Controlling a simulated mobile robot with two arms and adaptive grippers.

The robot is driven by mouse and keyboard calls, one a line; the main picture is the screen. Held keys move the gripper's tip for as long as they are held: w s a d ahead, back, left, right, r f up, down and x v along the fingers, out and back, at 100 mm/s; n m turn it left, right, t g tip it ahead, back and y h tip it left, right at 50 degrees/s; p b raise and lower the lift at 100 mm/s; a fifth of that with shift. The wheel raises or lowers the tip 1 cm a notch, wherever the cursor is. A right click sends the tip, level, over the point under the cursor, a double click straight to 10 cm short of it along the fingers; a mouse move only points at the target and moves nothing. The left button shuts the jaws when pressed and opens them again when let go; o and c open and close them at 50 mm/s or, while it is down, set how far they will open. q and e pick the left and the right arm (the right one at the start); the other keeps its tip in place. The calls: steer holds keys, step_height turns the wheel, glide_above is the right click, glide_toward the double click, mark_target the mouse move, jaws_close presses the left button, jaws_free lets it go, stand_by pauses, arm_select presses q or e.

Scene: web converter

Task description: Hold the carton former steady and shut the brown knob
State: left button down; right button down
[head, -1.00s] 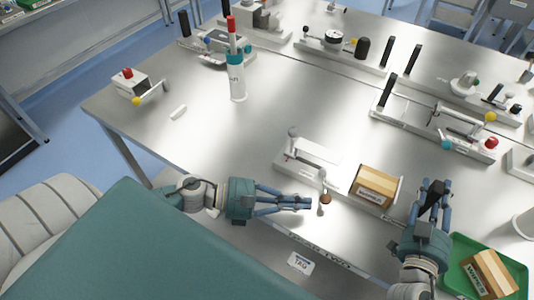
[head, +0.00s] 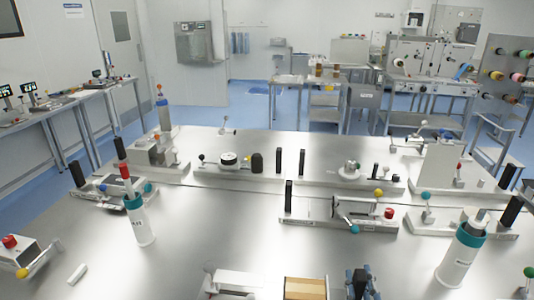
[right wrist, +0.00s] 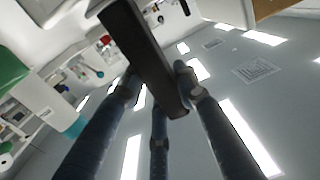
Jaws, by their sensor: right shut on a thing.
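The carton former's white base (head: 238,284) shows at the bottom edge of the head view, with a grey knob (head: 209,267) at its left and a brown carton (head: 305,288) on it. The brown knob is out of the head view, below the frame, so its state does not show. My right gripper (head: 362,284) is at the bottom edge, just right of the carton. In the right wrist view its fingers (right wrist: 160,88) close around a black upright handle (right wrist: 143,55). My left gripper is not in view.
A white bottle with a red top (head: 138,218) stands left, and a teal-banded bottle (head: 462,252) stands right. Behind is a fixture with yellow and red knobs (head: 345,218). A small box with a red knob (head: 15,252) is at far left. The table between is mostly clear.

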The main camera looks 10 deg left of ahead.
steer(key=shift+f, duration=0.25)
steer(key=c, duration=1.5)
jaws_free()
steer(key=shift+o, duration=1.2)
steer(key=shift+w+r, duration=0.1)
steer(key=shift+r, duration=0.1)
step_height(320, 180, up, 10)
steer(key=shift+f, duration=0.1)
